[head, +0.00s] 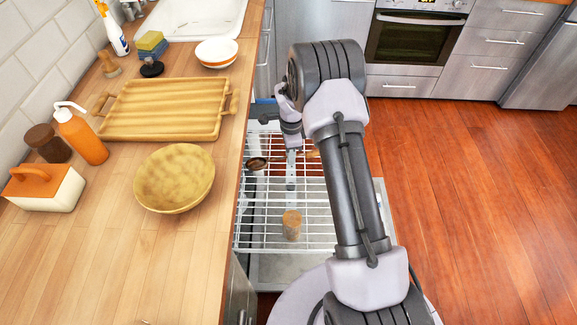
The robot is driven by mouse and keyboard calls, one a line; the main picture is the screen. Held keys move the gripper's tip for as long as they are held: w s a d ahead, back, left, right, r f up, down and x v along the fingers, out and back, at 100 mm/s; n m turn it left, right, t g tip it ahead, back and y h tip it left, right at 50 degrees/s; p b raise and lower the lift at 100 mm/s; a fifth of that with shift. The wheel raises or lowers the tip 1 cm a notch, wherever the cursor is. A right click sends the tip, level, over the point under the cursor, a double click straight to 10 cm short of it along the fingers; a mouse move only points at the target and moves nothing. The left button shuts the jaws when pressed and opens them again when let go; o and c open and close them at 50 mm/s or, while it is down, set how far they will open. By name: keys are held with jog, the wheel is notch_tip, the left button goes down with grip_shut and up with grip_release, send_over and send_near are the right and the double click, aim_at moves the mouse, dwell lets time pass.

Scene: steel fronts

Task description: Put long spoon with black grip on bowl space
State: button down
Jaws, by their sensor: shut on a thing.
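My gripper (291,178) points down over the white wire rack (245,205) of an open pull-out unit, below the counter's edge. It is shut on a long thin utensil, which looks like the spoon. A dark, rounded end of the spoon (257,163) shows left of the gripper, and a thin brownish part shows to the right. The grip itself is partly hidden by my gripper and arm. I cannot tell whether the spoon touches the rack's wires. No space marked for bowls can be made out in the rack.
A brown cylinder (292,225) stands in the front of the rack. The counter (100,260) at left holds a wooden bowl (174,178), a tray (165,108), an orange bottle (82,135) and a white bowl (217,53) by the sink. The floor at right is clear.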

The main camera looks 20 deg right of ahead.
aim_at(292, 177)
jog(key=f, duration=0.1)
jog(key=f+m, duration=0.1)
jog(key=d+f+m, duration=0.1)
jog(key=shift+w+d+b, duration=0.1)
jog(key=shift+w+b, duration=0.2)
jog(key=shift+w, duration=0.05)
notch_tip(292, 177, down, 10)
jog(key=b, duration=0.4)
jog(key=shift+w+r, duration=0.1)
jog(key=shift+r, duration=0.25)
jog(key=c, duration=1.3)
grip_release()
jog(key=shift+f, duration=0.15)
jog(key=shift+o, duration=0.2)
